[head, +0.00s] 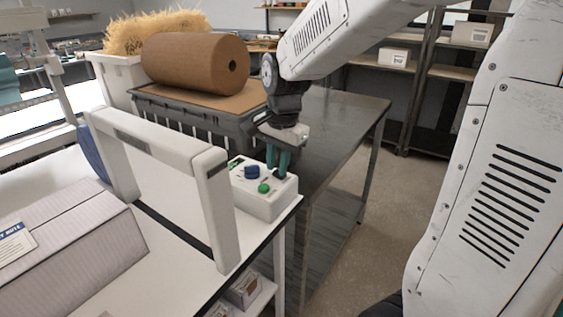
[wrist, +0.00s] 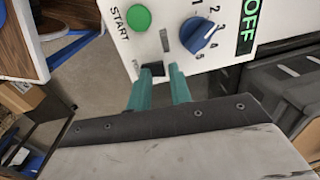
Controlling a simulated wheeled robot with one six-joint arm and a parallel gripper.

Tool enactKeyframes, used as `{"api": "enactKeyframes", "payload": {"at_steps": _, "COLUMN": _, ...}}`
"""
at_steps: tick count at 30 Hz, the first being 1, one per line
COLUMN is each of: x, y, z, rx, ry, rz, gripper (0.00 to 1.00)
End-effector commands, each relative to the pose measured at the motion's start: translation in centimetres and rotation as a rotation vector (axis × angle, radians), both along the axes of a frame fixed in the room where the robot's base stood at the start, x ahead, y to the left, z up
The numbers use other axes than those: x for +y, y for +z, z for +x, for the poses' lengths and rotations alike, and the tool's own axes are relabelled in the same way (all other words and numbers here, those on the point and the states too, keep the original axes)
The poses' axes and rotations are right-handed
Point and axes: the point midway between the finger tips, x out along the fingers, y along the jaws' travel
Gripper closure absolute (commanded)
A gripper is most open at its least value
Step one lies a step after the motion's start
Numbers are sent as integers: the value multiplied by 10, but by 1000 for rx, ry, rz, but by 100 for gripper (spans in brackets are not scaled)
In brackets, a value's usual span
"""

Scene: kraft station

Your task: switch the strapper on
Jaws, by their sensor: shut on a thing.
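The strapper is a white arch (head: 150,140) on a white table, with a black strap track running beneath it. Its white control box (head: 280,203) stands at the table's right corner. The box has a green START button (wrist: 139,18), a blue dial (wrist: 201,35) with numbers, and a display (wrist: 250,22) reading OFF in green. My gripper (head: 277,170) points down at the box's far right part, with teal fingers. In the wrist view its fingertips (wrist: 163,70) are shut on a small dark switch (wrist: 152,69) beside a partly hidden label.
A brown paper roll (head: 195,63) rests on a dark crate (head: 180,110) behind the arch. A dark metal table (head: 345,120) stands right of the crate. Floor (head: 385,205) is clear further right.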

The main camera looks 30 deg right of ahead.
Motion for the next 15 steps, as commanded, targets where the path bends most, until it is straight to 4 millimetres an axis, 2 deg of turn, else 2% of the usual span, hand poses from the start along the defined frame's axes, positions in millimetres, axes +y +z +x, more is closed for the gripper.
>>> {"api": "enactKeyframes", "payload": {"at_steps": 1, "x": 3, "y": -10, "z": -3, "rx": 17, "ry": 0, "rz": 6, "gripper": 100}}
{"api": "enactKeyframes", "payload": {"at_steps": 2, "x": 3, "y": -10, "z": -3, "rx": 17, "ry": 0, "rz": 6, "gripper": 100}}
{"api": "enactKeyframes", "payload": {"at_steps": 7, "x": 1, "y": 3, "z": -4, "rx": 9, "ry": -1, "rz": 7, "gripper": 100}}
{"api": "enactKeyframes", "payload": {"at_steps": 11, "x": -2, "y": 30, "z": -7, "rx": -2, "ry": -2, "rz": 5, "gripper": 100}}
{"api": "enactKeyframes", "payload": {"at_steps": 15, "x": -7, "y": 65, "z": -12, "rx": -9, "ry": -2, "rz": 3, "gripper": 100}}
